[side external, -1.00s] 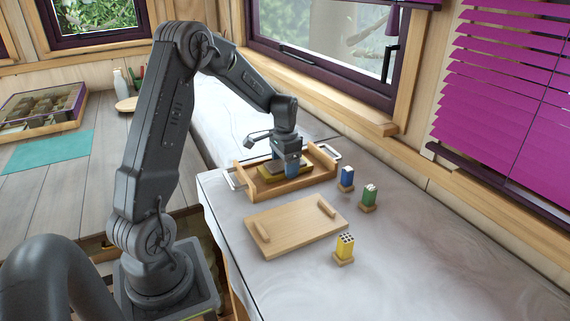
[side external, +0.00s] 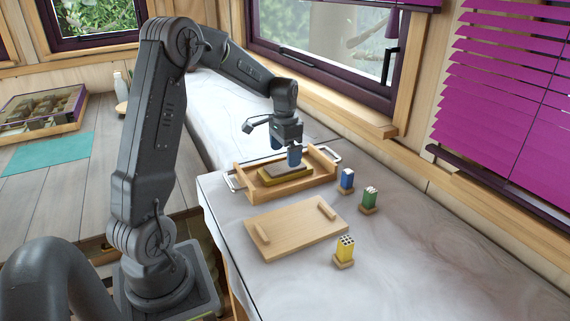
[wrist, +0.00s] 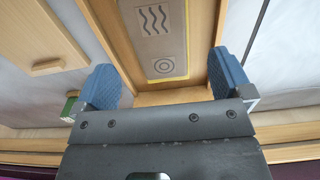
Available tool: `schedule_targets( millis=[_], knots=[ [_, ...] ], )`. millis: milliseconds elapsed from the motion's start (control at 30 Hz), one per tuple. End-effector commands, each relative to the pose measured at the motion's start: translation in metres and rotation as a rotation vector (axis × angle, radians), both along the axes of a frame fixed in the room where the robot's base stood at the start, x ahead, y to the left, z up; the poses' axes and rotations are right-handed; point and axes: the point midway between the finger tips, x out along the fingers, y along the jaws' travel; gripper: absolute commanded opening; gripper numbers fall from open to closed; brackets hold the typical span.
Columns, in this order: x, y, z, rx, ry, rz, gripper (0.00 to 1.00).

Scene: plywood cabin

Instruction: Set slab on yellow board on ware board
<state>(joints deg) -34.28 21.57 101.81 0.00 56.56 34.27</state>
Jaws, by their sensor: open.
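The slab (side external: 284,171) is a flat grey-brown piece lying on the yellow board (side external: 284,181), inside a wooden tray with metal handles. In the wrist view the slab (wrist: 158,30) shows stamped wavy lines and a ringed circle, with a yellow edge (wrist: 168,78) of the board beneath. The ware board (side external: 296,229) is a pale wooden board with two raised bars, in front of the tray; part of it (wrist: 40,38) shows at left in the wrist view. My gripper (side external: 286,150) is open and empty above the slab, its blue fingertips (wrist: 166,82) wide apart.
The wooden tray (side external: 250,191) has raised ends. Blue (side external: 347,179), green (side external: 369,198) and yellow (side external: 345,248) holders stand along the right of the counter. The window wall runs behind. The counter front right is clear.

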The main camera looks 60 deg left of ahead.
Motion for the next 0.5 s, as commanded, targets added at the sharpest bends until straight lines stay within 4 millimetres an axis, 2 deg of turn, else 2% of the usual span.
schedule_targets(
  millis=[33, 200, 433, 500],
  knots=[
    [0.000, 0.000, 0.013, 0.003, -0.005, 0.000, 0.97],
    [0.000, 0.000, 0.045, 0.002, -0.003, 0.000, 0.97],
    [0.000, -0.001, 0.069, 0.001, -0.002, -0.001, 0.97],
    [-0.001, -0.008, 0.075, 0.006, -0.009, -0.002, 0.97]
  ],
)
